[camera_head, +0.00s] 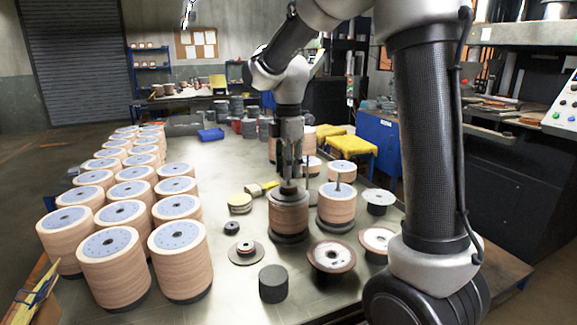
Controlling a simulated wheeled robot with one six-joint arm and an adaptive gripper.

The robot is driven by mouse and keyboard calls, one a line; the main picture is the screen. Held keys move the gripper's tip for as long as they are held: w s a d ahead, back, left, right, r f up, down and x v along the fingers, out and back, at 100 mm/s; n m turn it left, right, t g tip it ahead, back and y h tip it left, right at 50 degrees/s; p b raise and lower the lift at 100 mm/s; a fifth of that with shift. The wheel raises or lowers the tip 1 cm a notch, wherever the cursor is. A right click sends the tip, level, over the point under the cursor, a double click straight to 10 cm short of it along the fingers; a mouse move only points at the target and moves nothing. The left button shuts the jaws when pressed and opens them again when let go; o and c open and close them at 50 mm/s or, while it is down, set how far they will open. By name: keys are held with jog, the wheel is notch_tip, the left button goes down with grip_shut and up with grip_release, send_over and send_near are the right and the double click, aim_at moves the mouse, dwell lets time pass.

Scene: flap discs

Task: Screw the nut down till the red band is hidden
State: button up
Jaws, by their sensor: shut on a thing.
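My gripper (288,178) points straight down over a stack of tan flap discs (289,214) on the table. It is shut on a dark round nut (289,189) at the centre of the stack's top. The fingers and the nut are small and dark here, so the contact is hard to make out. I cannot see a red band; the gripper and nut may cover it, or it is too small to tell. The stack stands upright on a dark round base (288,238).
A second stack with an upright spindle (337,204) stands close on the right. Rows of tan stacks (113,268) fill the left. In front lie a small flanged part (246,254), a black cylinder (273,284) and a dish-shaped disc (331,258).

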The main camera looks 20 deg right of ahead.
jog(key=shift+f, duration=1.2)
dwell(0.6)
jog(key=o, duration=1.1)
